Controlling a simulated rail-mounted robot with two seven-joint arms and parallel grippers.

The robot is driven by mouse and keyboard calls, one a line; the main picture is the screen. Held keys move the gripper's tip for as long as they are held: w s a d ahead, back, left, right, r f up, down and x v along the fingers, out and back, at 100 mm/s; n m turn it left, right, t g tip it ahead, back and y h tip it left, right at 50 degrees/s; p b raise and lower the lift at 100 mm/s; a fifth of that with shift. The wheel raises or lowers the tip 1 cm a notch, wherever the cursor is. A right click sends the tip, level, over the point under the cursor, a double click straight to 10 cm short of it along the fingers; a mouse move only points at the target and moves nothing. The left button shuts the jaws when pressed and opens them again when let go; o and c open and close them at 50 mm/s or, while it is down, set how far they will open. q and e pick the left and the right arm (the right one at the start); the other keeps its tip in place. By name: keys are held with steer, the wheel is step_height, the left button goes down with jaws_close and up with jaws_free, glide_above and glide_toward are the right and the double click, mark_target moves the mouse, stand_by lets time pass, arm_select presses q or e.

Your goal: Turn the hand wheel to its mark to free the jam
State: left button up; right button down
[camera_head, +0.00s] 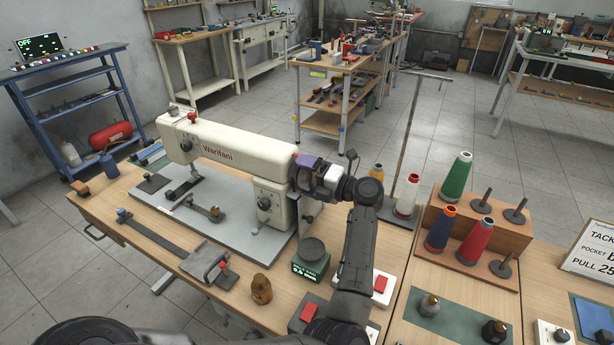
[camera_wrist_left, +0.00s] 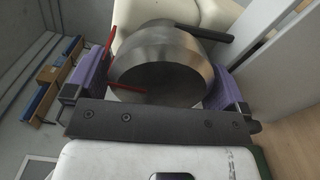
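The cream sewing machine (camera_head: 225,145) stands on a grey bed plate on the wooden bench. My left gripper (camera_head: 308,175) is at its right end and mostly hides the hand wheel in the head view. In the left wrist view, the steel hand wheel (camera_wrist_left: 160,68) sits between the purple pads of my left gripper (camera_wrist_left: 158,88). The pads lie against opposite sides of its rim. A short red line (camera_wrist_left: 127,88) shows on the wheel's face, pointing left. A thin red bar (camera_wrist_left: 108,38) stands beside the wheel at the upper left. My right gripper is not in view.
A wooden rack with thread cones (camera_head: 477,240) stands right of my left arm.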

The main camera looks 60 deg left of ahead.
arm_select(q)
steer(key=shift+d, duration=0.1)
steer(key=shift+w+d, duration=0.25)
steer(key=p+v, duration=0.1)
steer(key=v, duration=1)
steer(key=shift+d+r, duration=0.1)
